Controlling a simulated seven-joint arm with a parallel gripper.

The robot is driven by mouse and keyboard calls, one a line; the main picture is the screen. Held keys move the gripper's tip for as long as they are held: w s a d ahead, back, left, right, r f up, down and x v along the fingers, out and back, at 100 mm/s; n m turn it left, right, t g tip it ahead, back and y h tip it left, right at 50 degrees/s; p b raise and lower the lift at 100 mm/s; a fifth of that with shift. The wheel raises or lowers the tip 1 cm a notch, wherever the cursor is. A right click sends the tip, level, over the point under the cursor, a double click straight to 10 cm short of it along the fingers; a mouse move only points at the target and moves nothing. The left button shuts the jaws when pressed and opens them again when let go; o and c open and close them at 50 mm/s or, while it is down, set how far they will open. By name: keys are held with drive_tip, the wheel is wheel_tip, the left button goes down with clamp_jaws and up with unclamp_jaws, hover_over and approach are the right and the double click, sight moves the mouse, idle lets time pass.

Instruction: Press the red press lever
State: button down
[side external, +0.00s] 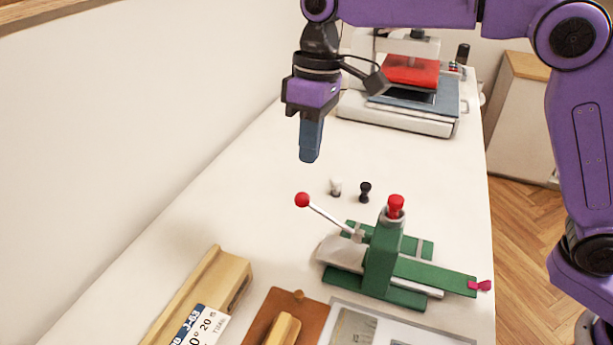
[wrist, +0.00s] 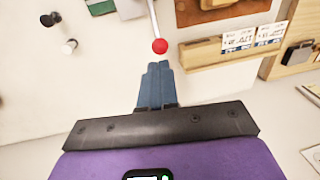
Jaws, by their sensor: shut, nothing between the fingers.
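The press lever is a thin metal rod with a red ball knob (side external: 302,200) at its end. It sticks out to the upper left from a green press (side external: 383,255) on the white table. The red knob also shows in the wrist view (wrist: 160,46), just beyond my fingertips. My gripper (side external: 309,158) is shut and empty, pointing down above the table. In the side view it is above the knob and apart from it. In the wrist view, the closed blue fingers (wrist: 158,68) line up with the knob, with a small gap in the picture.
A white and a black small peg (side external: 365,192) stand behind the press. A wooden holder with cards (side external: 205,300) and a brown board (side external: 300,300) lie in front. A heat press with a red plate (side external: 410,70) stands at the back. The left side of the table is clear.

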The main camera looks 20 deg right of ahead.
drive_tip(key=shift+s+a+f, duration=0.1)
drive_tip(key=shift+a+f, duration=0.05)
drive_tip(key=shift+f, duration=0.9)
drive_tip(key=shift+s+a+f, duration=0.1)
drive_tip(key=shift+f, duration=0.9)
drive_tip(key=shift+s+a+f, duration=0.1)
drive_tip(key=shift+a+f, duration=0.05)
drive_tip(key=shift+f, duration=0.9)
drive_tip(key=shift+w, duration=0.1)
wheel_tip(320, 180, down, 6)
drive_tip(key=w+a+g+h, duration=0.1)
drive_tip(key=w+a+g, duration=0.1)
drive_tip(key=shift+a+r+h, duration=0.15)
drive_tip(key=shift+h, duration=0.25)
wheel_tip(320, 180, up, 8)
hover_over(304, 194)
drive_tip(key=w+a, duration=0.2)
drive_tip(key=w, duration=0.2)
drive_tip(key=shift+w, duration=0.15)
